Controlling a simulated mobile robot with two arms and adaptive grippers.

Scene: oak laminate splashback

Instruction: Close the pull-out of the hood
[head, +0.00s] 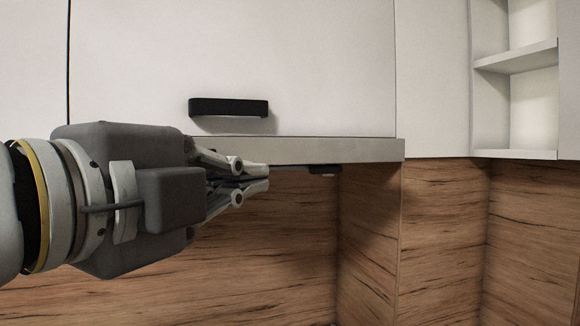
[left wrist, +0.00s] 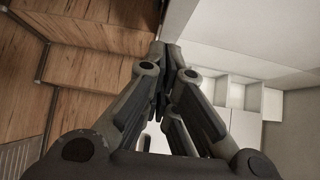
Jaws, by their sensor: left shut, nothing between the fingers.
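The hood's pull-out appears as a flat grey strip (head: 350,151) under the white cabinet door in the head view. Its right end shows at the cabinet's corner, and my left gripper hides its left part. How far it stands out is hard to tell. My left gripper (head: 266,178) is shut and empty, its fingers pointing right just below the strip's lower edge. I cannot tell if they touch it. In the left wrist view the closed fingertips (left wrist: 166,50) point to the top of the picture. My right gripper is not in view.
A white cabinet door (head: 320,70) with a black handle (head: 229,107) is above the strip. A small dark part (head: 325,169) sits under the strip. Open white shelves (head: 516,58) are at the right. The wood splashback (head: 270,240) lies behind, with free room below the strip.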

